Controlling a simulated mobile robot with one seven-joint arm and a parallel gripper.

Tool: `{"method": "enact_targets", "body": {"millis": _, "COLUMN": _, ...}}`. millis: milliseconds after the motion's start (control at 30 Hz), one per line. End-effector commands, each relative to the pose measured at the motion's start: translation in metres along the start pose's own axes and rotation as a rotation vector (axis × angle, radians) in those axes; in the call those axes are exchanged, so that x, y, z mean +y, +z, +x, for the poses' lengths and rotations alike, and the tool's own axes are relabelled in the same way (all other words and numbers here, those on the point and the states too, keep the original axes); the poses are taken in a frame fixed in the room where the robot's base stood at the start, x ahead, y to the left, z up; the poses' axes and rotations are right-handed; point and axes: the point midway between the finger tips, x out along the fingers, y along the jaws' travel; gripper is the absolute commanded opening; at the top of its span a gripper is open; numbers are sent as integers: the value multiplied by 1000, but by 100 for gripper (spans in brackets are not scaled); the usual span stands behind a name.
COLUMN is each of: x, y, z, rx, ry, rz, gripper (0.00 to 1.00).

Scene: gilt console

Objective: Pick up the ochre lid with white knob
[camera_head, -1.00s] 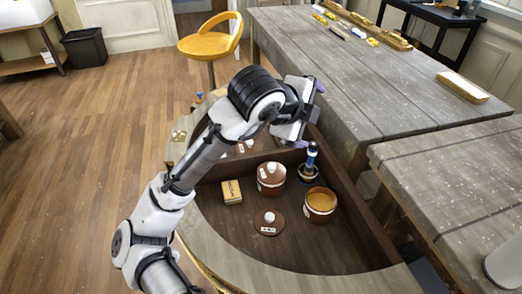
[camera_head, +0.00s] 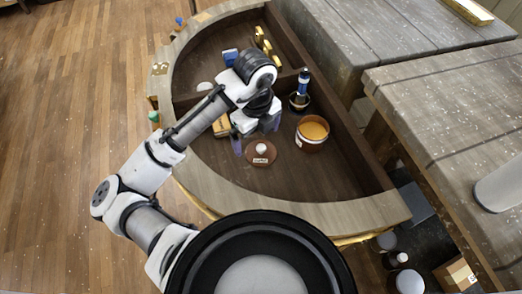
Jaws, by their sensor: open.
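A round reddish-brown lid with a white knob (camera_head: 261,152) and a small white label lies flat on the dark floor of the curved console's near compartment. It looks more brown than ochre. My gripper (camera_head: 254,138) is low over the compartment, just behind and to the left of this lid. Its purple-tipped fingers are apart, and I see nothing held between them. A lidded brown pot with a white knob, seen earlier behind the loose lid, is now hidden by my gripper and wrist. An open pot with an ochre inside (camera_head: 312,132) stands right of the lid.
A yellow box (camera_head: 221,126) is partly covered by my arm. The console's pale curved rim (camera_head: 290,208) encloses the compartment. Bare floor lies right of the lid, in front of the open pot.

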Motion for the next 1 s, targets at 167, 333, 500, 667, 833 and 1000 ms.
{"method": "enact_targets", "body": {"millis": 167, "x": -4, "y": -3, "z": 16, "rx": 5, "ry": -1, "rz": -1, "gripper": 99}}
{"method": "enact_targets", "body": {"millis": 333, "x": -7, "y": -4, "z": 39, "rx": 4, "ry": 0, "rz": -4, "gripper": 99}}
{"method": "enact_targets", "body": {"millis": 500, "x": -7, "y": -4, "z": 52, "rx": 0, "ry": 0, "rz": -2, "gripper": 99}}
{"method": "enact_targets", "body": {"millis": 667, "x": -7, "y": -4, "z": 52, "rx": -1, "ry": 0, "rz": -1, "gripper": 99}}
{"method": "enact_targets", "body": {"millis": 833, "x": -7, "y": -4, "z": 52, "rx": 0, "ry": 0, "rz": -1, "gripper": 84}}
{"method": "enact_targets", "body": {"millis": 1000, "x": -7, "y": -4, "z": 52, "rx": 0, "ry": -1, "rz": -1, "gripper": 61}}
